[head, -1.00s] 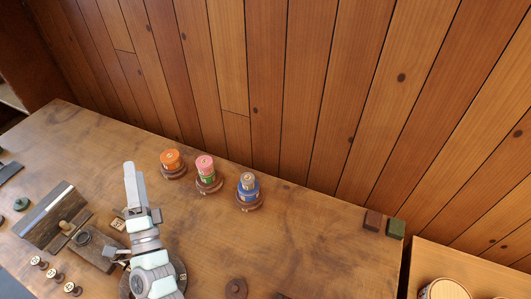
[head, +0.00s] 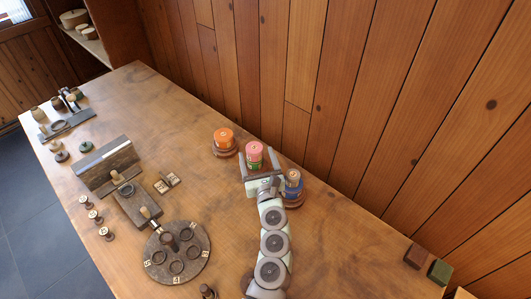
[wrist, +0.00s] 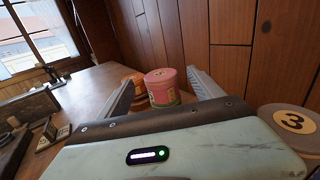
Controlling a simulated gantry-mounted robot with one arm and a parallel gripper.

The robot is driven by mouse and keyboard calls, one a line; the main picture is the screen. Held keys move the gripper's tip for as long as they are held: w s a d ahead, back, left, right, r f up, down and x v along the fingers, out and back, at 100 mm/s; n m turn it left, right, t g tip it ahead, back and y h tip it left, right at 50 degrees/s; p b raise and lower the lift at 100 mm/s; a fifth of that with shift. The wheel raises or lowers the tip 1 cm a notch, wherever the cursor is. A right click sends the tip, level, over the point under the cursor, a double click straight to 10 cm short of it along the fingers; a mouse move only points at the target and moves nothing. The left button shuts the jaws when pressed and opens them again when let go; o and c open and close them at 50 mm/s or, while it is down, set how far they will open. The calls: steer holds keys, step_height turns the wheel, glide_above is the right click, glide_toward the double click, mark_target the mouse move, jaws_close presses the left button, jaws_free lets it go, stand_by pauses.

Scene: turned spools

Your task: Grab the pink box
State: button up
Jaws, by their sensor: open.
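The pink box (head: 254,147) is a short pink cylinder resting on a green one (head: 253,165), at the back of the table by the wooden wall. In the wrist view the pink box (wrist: 160,76) stands upright ahead, between my two fingers, with the green piece (wrist: 168,103) under it. My gripper (head: 256,158) is open, with one finger on each side of the stack. No finger visibly touches the pink box. The gripper body hides the base of the stack.
An orange-topped spool (head: 223,137) stands just left of the stack. A blue spool (head: 293,186) with a tan top stands close on the right. The wall is close behind.

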mark_target(254, 146)
steer(key=shift+f, duration=0.1)
steer(key=shift+w+a, duration=0.2)
steer(key=shift+w, duration=0.6)
steer(key=shift+w+a+b, duration=0.15)
steer(key=shift+w+b, duration=0.2)
steer(key=shift+w, duration=0.5)
steer(key=shift+w+a+b, duration=0.1)
steer(key=shift+w+b, duration=0.25)
steer(key=shift+w, duration=0.45)
steer(key=shift+c, duration=0.4)
steer(key=c, duration=1.4)
